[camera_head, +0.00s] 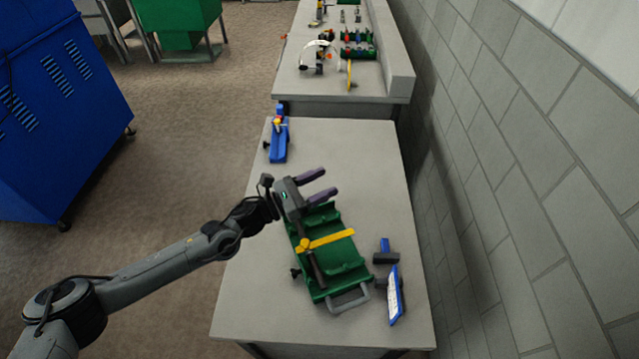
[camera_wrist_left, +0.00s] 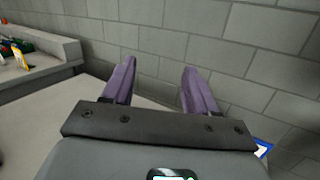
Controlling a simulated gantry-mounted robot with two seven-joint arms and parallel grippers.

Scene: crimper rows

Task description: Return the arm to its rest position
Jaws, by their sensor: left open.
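My left gripper (camera_head: 320,185) reaches in from the left, above the far end of a green tray-like fixture on the near table. Its two purple fingers are spread apart with nothing between them. In the left wrist view my left gripper (camera_wrist_left: 152,85) is open and empty, its fingers pointing at the grey block wall. My right gripper is not in view.
The green fixture (camera_head: 338,262) holds a yellow-handled tool (camera_head: 328,240). A blue-and-white item (camera_head: 394,295) lies to its right, and a blue fixture (camera_head: 278,142) stands at the far left table edge. A wall (camera_head: 520,190) runs along the right.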

